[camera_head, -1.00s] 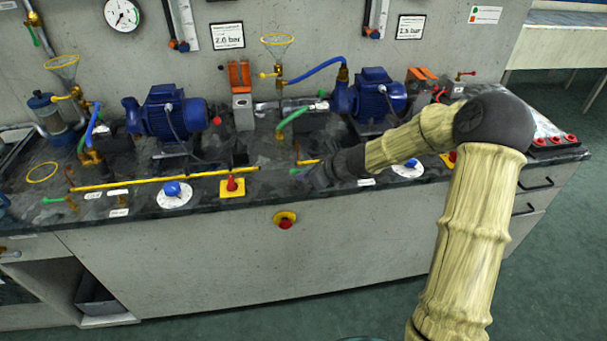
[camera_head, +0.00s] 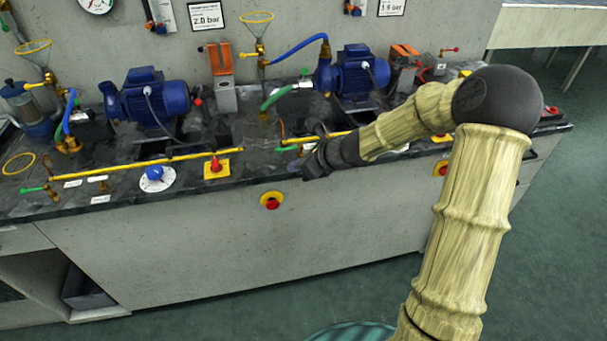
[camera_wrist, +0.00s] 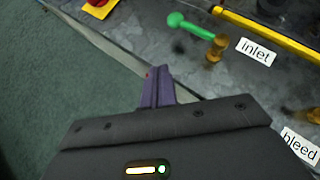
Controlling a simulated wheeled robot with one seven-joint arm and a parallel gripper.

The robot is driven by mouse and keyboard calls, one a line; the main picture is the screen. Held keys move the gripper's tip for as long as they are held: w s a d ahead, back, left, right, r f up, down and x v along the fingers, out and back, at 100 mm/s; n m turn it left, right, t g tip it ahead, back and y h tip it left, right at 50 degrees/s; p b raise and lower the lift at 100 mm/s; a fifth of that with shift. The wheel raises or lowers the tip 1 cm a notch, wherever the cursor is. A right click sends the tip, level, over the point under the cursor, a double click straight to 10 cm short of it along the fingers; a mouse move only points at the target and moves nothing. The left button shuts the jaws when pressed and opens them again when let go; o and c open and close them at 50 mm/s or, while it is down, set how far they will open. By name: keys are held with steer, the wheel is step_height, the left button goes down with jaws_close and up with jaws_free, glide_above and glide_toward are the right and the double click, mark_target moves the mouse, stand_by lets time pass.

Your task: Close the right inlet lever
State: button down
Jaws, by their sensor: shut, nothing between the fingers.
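The right inlet lever (camera_wrist: 192,27) is a green handle with a round knob on a brass valve body (camera_wrist: 216,47), beside the "inlet" label (camera_wrist: 257,51) in the wrist view. The handle points left, roughly parallel to the yellow pipe (camera_wrist: 265,31). It shows small and green in the head view (camera_head: 286,149), just left of my gripper (camera_head: 312,169). In the wrist view my gripper (camera_wrist: 155,76) is shut and empty, its tips at the counter's front edge, below and left of the lever. The tips are apart from the lever.
A red knob on a yellow plate (camera_head: 216,168) and a blue knob on a white dial (camera_head: 155,178) sit left along the counter. A red emergency button (camera_head: 271,200) is on the front panel. Blue pumps (camera_head: 150,102) stand behind. The floor in front is clear.

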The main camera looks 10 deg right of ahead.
steer(key=s+r, duration=0.6)
steer(key=s, duration=0.1)
steer(key=s+d+f+n+g+h, duration=0.2)
steer(key=s+d+n+h, duration=0.2)
steer(key=s+n, duration=0.4)
steer(key=s+d+f+n+g+h, duration=0.1)
steer(key=s+d+n+h, duration=0.3)
steer(key=n, duration=1.4)
steer(key=s+d+p, duration=0.1)
steer(key=s, duration=0.3)
steer(key=shift+s+f+g, duration=0.35)
steer(key=shift+s+g, duration=0.05)
steer(key=shift+a, duration=0.1)
